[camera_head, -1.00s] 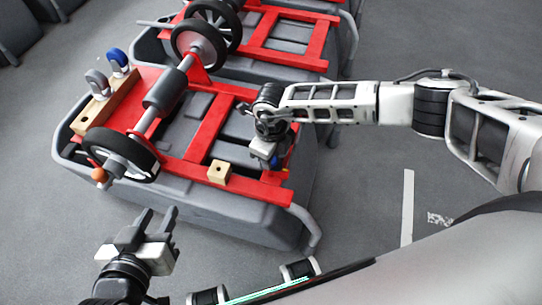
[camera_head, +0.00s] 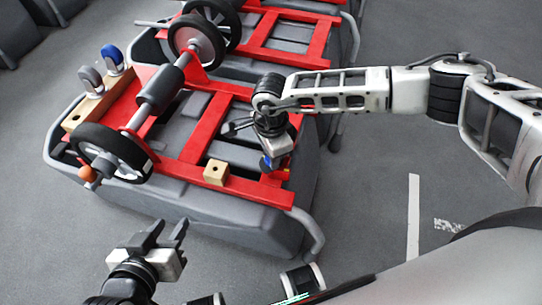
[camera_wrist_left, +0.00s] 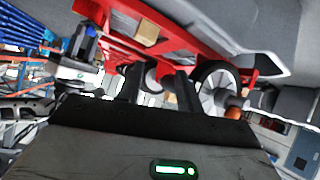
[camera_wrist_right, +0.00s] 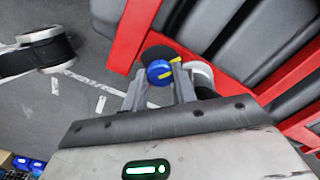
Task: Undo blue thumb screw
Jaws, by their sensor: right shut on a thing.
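A round blue thumb screw (camera_wrist_right: 159,71) with a yellow mark sits between the two fingers of my right gripper (camera_wrist_right: 160,88) in the right wrist view. The right gripper is shut on it, beside the red frame. In the head view the gripper (camera_head: 272,158) points down at the frame's right end, and only a little blue (camera_head: 265,163) shows there. My left gripper (camera_head: 167,232) is open and empty in front of the tank, apart from the frame. Its two separated fingers also show in the left wrist view (camera_wrist_left: 158,85).
The red frame (camera_head: 205,130) lies on a grey tank (camera_head: 230,220) and carries a wheeled shaft (camera_head: 160,90). A small wooden block (camera_head: 216,172) is left of my right gripper. A blue-topped piece (camera_head: 112,55) and a grey one (camera_head: 90,76) stand at the left. Floor is clear at right.

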